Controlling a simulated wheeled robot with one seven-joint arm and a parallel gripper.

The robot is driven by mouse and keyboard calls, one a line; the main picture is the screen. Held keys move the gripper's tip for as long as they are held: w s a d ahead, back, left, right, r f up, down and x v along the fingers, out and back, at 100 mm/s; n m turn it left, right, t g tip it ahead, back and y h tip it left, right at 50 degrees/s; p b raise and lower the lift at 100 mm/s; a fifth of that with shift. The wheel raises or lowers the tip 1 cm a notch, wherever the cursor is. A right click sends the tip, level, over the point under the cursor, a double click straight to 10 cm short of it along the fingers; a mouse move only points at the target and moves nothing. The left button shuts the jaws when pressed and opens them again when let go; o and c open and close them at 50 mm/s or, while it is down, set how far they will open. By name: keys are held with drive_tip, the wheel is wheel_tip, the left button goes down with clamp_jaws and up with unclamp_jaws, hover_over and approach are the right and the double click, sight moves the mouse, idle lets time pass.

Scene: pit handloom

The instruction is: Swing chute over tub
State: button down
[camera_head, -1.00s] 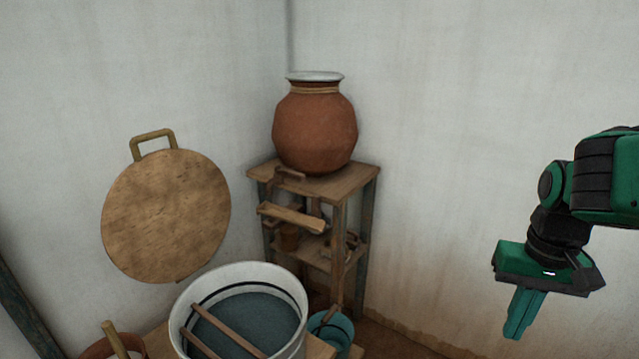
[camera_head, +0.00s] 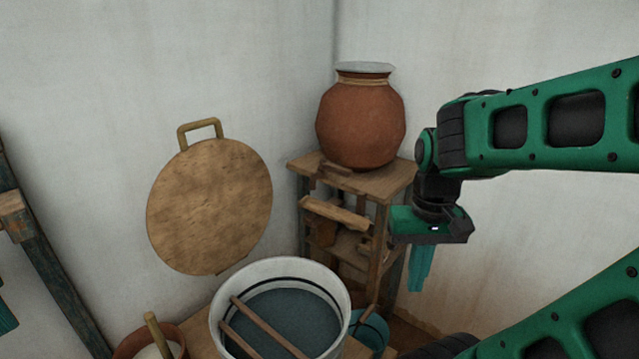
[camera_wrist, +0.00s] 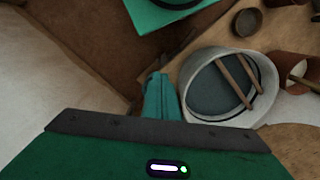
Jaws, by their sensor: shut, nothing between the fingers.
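The chute (camera_head: 336,212) is a short wooden trough on the front of the wooden stand, below the clay pot (camera_head: 361,122). It slants down to the right and lies behind and to the right of the tub's rim in the head view. The tub (camera_head: 228,291) is white with a dark band, holds dark blue-grey liquid, and has two wooden sticks across it. It also shows in the wrist view (camera_wrist: 191,75). My gripper (camera_head: 418,283) points down, shut and empty, to the right of the chute and apart from it. Its fingers also show in the wrist view (camera_wrist: 160,85).
A round wooden lid (camera_head: 210,205) leans on the left wall. The stand (camera_head: 305,162) fills the corner. A teal bucket (camera_head: 372,332) sits right of the tub, and a clay bowl with a stick (camera_head: 122,347) sits left. The wall right of the stand is bare.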

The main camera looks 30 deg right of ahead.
drive_tip(key=shift+w+a, duration=0.2)
drive_tip(key=shift+w, duration=0.3)
drive_tip(key=w+d+r+m+t+h, duration=0.1)
drive_tip(key=w+d+r, duration=0.2)
drive_tip(key=w, duration=0.8)
drive_tip(key=w+d+r+m+h, duration=0.1)
drive_tip(key=w+d+r, duration=0.2)
drive_tip(key=w+d, duration=0.4)
drive_tip(key=w+d+r+m+t+h, duration=0.1)
drive_tip(key=w+d, duration=0.5)
drive_tip(key=w, duration=1)
wheel_tip(320, 180, up, 3)
drive_tip(key=shift+w+f+m+t, duration=0.1)
drive_tip(key=shift+w+m+t, duration=0.2)
drive_tip(key=shift+m, duration=0.2)
